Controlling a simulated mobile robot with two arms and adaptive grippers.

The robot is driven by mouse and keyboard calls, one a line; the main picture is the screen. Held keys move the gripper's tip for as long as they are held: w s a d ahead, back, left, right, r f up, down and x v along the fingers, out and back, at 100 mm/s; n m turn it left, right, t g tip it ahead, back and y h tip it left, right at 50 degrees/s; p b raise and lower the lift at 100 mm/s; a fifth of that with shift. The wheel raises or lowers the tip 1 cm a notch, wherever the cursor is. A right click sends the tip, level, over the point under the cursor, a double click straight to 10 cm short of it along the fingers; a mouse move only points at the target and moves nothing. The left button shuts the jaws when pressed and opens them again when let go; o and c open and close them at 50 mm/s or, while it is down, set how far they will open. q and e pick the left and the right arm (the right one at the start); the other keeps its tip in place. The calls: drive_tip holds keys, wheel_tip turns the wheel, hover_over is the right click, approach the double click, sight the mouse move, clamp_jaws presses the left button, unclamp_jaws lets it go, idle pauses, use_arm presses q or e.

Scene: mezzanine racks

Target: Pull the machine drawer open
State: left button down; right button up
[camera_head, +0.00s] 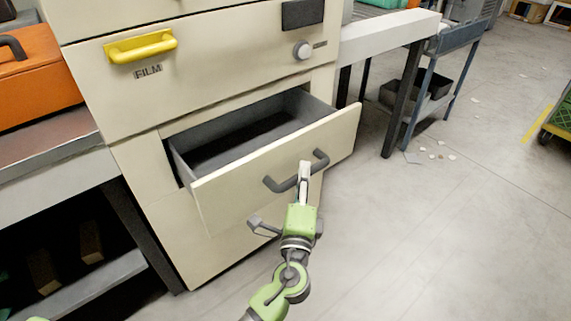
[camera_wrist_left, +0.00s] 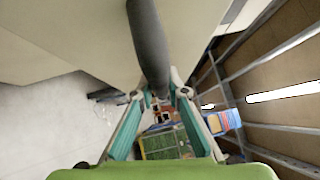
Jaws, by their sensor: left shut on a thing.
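The machine (camera_head: 95,95) is cream-coloured and fills the middle of the head view. Its drawer (camera_head: 275,155) stands well out of the body, and its dark, empty-looking inside shows. A dark grey bar handle (camera_head: 283,186) is on the drawer front. My left gripper (camera_head: 304,172) is shut on this handle. In the left wrist view the handle (camera_wrist_left: 147,40) runs down between the two teal fingers of the left gripper (camera_wrist_left: 160,95). The exact finger contact is partly hidden. My right gripper is not in view.
A yellow handle (camera_head: 141,47) marked FILM and a round knob (camera_head: 302,50) are above the drawer. An orange case (camera_head: 35,75) sits on a bench at the left. A blue-grey cart (camera_head: 440,95) stands at the right. The floor (camera_head: 450,230) at the lower right is clear.

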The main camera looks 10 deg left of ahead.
use_arm(q)
drive_tip(key=shift+s+d+b, duration=0.3)
drive_tip(key=shift+s+d, duration=0.95)
drive_tip(key=shift+d, duration=0.25)
drive_tip(key=c, duration=2)
unclamp_jaws()
drive_tip(key=shift+o, duration=0.2)
drive_tip(key=s+d+f, duration=0.1)
drive_tip(key=s, duration=1)
drive_tip(key=shift+s+d+f, duration=0.2)
drive_tip(key=shift+s+f, duration=0.15)
drive_tip(key=shift+s, duration=0.05)
